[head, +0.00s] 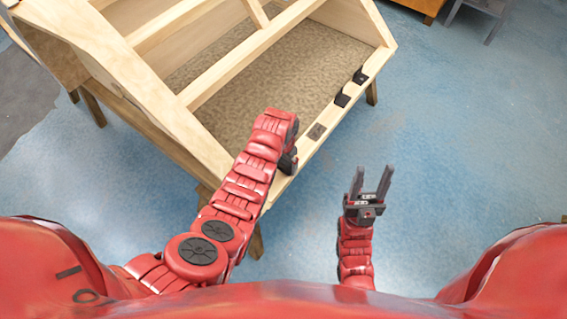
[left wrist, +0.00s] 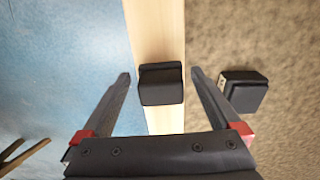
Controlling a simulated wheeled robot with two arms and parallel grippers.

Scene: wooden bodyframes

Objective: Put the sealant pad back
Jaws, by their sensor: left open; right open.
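My left gripper (left wrist: 160,75) is open, with one finger on each side of a black block-like pad (left wrist: 161,84) on the pale wooden rail. The fingers appear apart from it. A second black block (left wrist: 243,92) with a small light mark lies over the brown panel, just outside the right finger. I cannot tell which block is the sealant pad. In the head view my left gripper (head: 288,160) is mostly hidden by its own arm at the rail. My right gripper (head: 373,172) is open and empty over the blue floor.
The wooden bodyframe (head: 128,72) has slanted beams above its brown panel (head: 285,82). Along its front rail (head: 326,114) are two black blocks, one farther (head: 358,76) and one nearer (head: 341,98), and a flat dark patch (head: 317,131).

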